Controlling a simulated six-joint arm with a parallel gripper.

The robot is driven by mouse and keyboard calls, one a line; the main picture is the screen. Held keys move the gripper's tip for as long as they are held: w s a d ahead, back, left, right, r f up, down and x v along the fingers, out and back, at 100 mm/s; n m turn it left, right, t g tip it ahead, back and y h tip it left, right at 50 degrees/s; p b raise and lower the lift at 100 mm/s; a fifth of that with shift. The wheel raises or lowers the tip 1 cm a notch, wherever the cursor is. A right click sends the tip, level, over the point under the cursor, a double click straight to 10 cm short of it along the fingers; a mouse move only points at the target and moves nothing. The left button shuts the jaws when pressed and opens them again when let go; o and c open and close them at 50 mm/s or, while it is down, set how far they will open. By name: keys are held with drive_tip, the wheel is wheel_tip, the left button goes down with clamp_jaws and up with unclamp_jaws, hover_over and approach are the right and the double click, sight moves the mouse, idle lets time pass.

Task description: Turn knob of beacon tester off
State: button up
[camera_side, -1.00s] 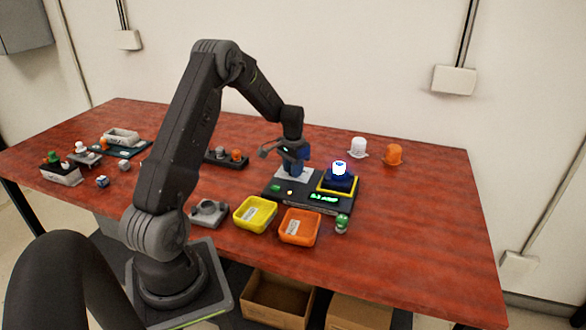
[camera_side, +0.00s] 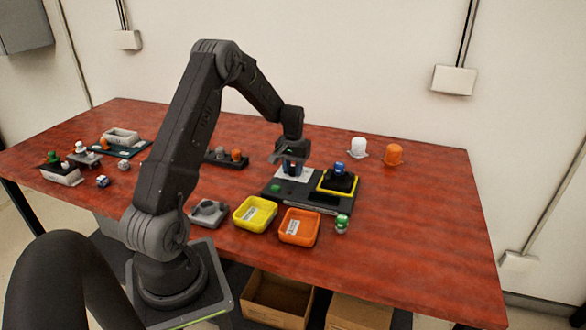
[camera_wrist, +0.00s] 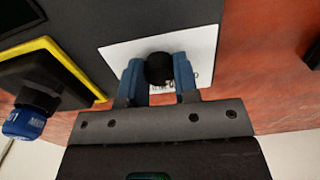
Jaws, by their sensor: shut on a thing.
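The beacon tester (camera_side: 310,199) is a dark box on the red table, with a white label plate (camera_wrist: 208,42) on top. Its black knob (camera_wrist: 159,66) stands on the plate and shows in the wrist view. My gripper (camera_wrist: 158,80) has its blue fingers on either side of the knob and is shut on it. A blue beacon (camera_side: 339,169) sits in the yellow-edged square socket (camera_side: 353,191) at the tester's right and is unlit. The tester's display is dark.
A yellow bin (camera_side: 240,222) and an orange bin (camera_side: 285,237) stand in front of the tester, with a small green-topped part (camera_side: 342,224) beside them. White (camera_side: 357,147) and orange (camera_side: 394,154) domes stand behind at right.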

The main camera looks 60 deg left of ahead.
sight(293, 168)
drive_tip(key=shift+n, duration=0.3)
drive_tip(key=o, duration=0.9)
wheel_tip(293, 168, up, 14)
drive_tip(key=shift+f, duration=0.1)
idle(0.4)
